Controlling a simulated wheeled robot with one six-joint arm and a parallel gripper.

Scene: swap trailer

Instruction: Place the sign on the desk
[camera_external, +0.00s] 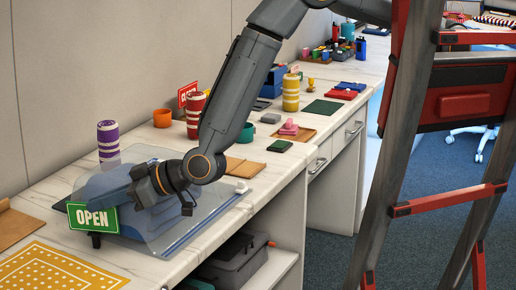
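A green OPEN sign (93,218) with white letters is upright at the front left of the white desk (62,188). My gripper (142,224) is low over the desk, directly behind and right of the sign. The sign overlaps the left side of my gripper in the picture. I cannot tell whether they touch or whether the sign rests on the desk. A red sign (187,94) stands farther back by the wall.
A clear sheet (215,207) lies under my gripper. A yellow patterned mat (60,268) lies in front. A ladder (405,130) stands at right.

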